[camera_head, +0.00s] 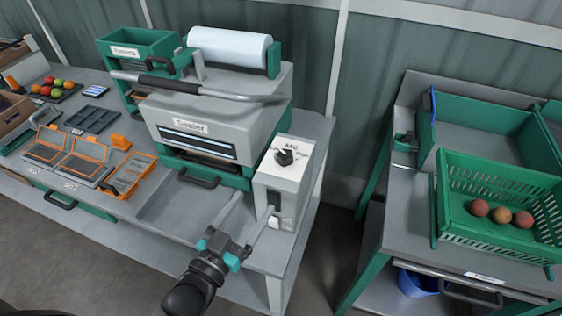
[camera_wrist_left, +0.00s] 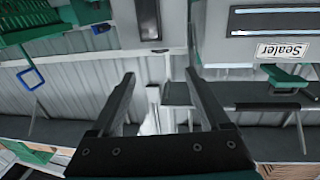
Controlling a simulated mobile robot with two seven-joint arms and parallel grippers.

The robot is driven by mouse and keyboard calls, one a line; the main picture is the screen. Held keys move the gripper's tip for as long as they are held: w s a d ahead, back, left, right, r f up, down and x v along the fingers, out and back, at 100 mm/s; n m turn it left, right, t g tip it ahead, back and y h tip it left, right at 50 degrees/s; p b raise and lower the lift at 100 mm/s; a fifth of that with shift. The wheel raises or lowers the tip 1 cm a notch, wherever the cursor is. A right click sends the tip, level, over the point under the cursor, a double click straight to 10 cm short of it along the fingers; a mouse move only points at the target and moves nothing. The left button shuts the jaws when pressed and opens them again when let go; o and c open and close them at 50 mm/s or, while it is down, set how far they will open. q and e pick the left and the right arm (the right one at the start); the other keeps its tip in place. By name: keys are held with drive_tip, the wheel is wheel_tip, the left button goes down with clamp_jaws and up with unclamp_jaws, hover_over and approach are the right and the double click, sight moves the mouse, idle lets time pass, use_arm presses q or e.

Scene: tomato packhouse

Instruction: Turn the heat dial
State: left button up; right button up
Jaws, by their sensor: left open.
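The heat dial (camera_head: 284,157) is a black knob on the sloped top face of a light grey control box (camera_head: 287,187), at the right end of the sealer (camera_head: 200,115). Small printed marks surround the knob. My left gripper (camera_head: 256,202) is open and empty, with its two fingers apart. It is in front of the box and lower than the dial, not touching the dial. In the left wrist view, the open fingers (camera_wrist_left: 160,74) show with nothing between them. The box front with a dark slot (camera_wrist_left: 148,20) shows at the top there. The dial is not visible in that view.
A film roll (camera_head: 229,47) and a long bar handle (camera_head: 200,90) top the sealer. Orange-framed trays (camera_head: 88,150) lie on the bench to the left. A green crate (camera_head: 487,243) with tomatoes stands on a right-hand table, across a floor gap.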

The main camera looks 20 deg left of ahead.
sight(282, 162)
use_arm(q)
drive_tip(key=w, duration=0.4)
drive_tip(key=w+d, duration=0.1)
drive_tip(key=w, duration=0.4)
drive_tip(key=w+d, duration=0.1)
drive_tip(key=w, duration=0.4)
drive_tip(key=shift+d, duration=0.2)
drive_tip(key=shift+c, duration=0.3)
clamp_jaws()
